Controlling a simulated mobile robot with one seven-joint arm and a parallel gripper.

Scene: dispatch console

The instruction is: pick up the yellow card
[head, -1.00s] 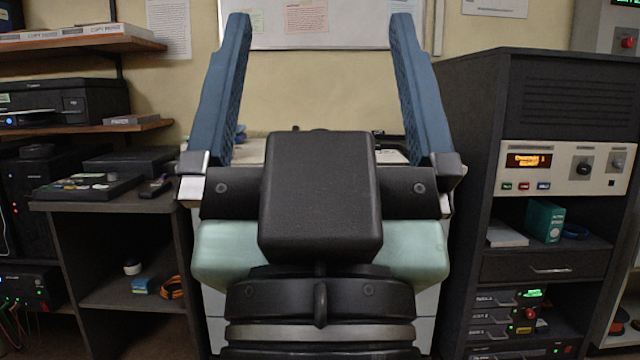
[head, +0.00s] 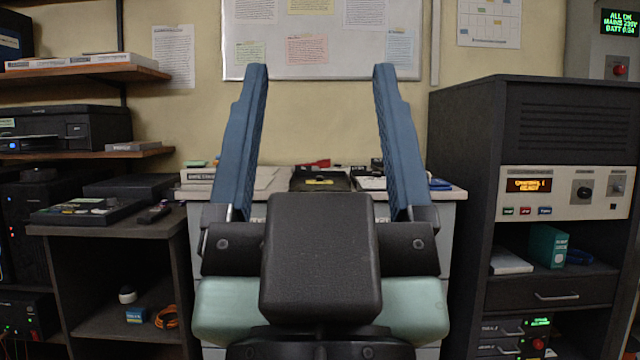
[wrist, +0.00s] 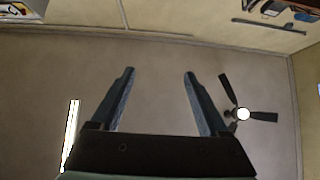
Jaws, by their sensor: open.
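My gripper (head: 320,68) is open and empty, its two blue fingers pointing up in front of the whiteboard in the head view. The wrist view also shows my open gripper (wrist: 160,73) against the ceiling, with nothing between the fingers. A small yellow patch (head: 320,181) lies on a dark tray (head: 303,186) on top of the light cabinet, behind my gripper. It may be the yellow card, but it is too small to be sure. My gripper is well apart from it, and the gripper body hides the cabinet's front.
The cabinet top also holds papers and a binder (head: 198,174), a red item (head: 314,163) and a blue item (head: 439,184). A tall dark console rack (head: 470,130) stands right. A dark desk (head: 110,228) and shelves stand left. The wrist view shows a ceiling fan (wrist: 243,113).

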